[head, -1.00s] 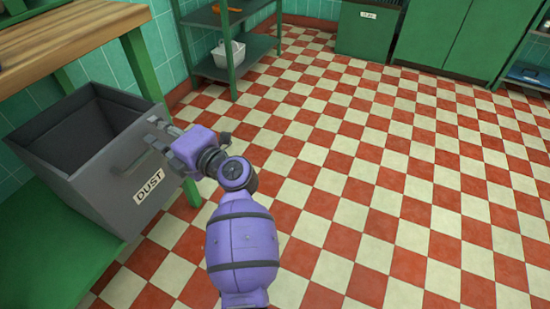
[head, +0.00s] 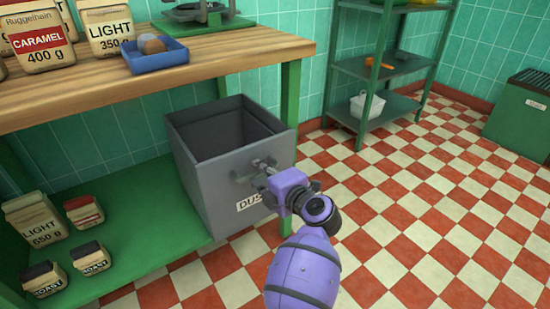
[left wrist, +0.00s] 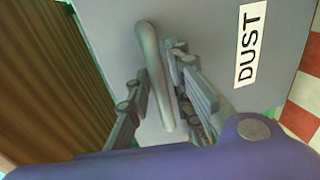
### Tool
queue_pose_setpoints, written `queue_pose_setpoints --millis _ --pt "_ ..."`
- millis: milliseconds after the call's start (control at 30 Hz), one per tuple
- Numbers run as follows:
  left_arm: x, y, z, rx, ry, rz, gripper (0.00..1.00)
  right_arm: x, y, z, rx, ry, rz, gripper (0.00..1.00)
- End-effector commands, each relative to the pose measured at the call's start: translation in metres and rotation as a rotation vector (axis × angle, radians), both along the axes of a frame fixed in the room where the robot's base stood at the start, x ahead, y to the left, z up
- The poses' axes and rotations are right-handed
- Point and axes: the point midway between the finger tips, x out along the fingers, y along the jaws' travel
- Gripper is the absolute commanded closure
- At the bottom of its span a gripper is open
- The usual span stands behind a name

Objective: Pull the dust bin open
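The dust bin (head: 210,190) is a grey, open-topped box with a white DUST label. It stands at the right end of the green lower shelf, and its dark, empty-looking inside shows from above. Its front sticks out past the shelf edge. My left gripper (head: 255,172) is at the bar handle on the bin's front. In the left wrist view, the handle (left wrist: 153,70) lies between the two fingers of the left gripper (left wrist: 158,75), which are closed in on it from both sides. The DUST label (left wrist: 248,45) is right of the fingers. My right gripper is not in view.
A wooden counter (head: 120,88) above holds coffee bags, a blue tray (head: 155,60) and a scale. Small coffee bags (head: 85,212) stand on the green shelf (head: 150,235). A green leg (head: 291,95) rises behind the bin. The checkered floor (head: 420,200) to the right is clear.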

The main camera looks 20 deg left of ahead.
Motion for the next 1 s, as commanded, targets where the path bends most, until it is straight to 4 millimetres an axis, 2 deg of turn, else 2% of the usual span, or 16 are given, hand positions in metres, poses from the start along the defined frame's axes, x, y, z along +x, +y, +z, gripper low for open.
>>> queue_pose_setpoints --millis 233,367,400,1000 --pt "0.0004 0.0005 0.0002 0.000 0.000 0.000 0.81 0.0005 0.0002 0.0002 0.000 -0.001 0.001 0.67" --pt "0.0003 0.0004 0.0001 0.000 0.000 0.000 0.98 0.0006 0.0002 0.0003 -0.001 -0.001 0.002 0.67" --pt "0.0003 0.0004 0.0001 0.000 0.000 0.000 1.00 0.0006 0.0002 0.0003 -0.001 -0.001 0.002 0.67" --pt "0.0005 0.0063 0.0011 0.001 -0.001 -0.001 1.00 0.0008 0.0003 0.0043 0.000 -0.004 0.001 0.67"
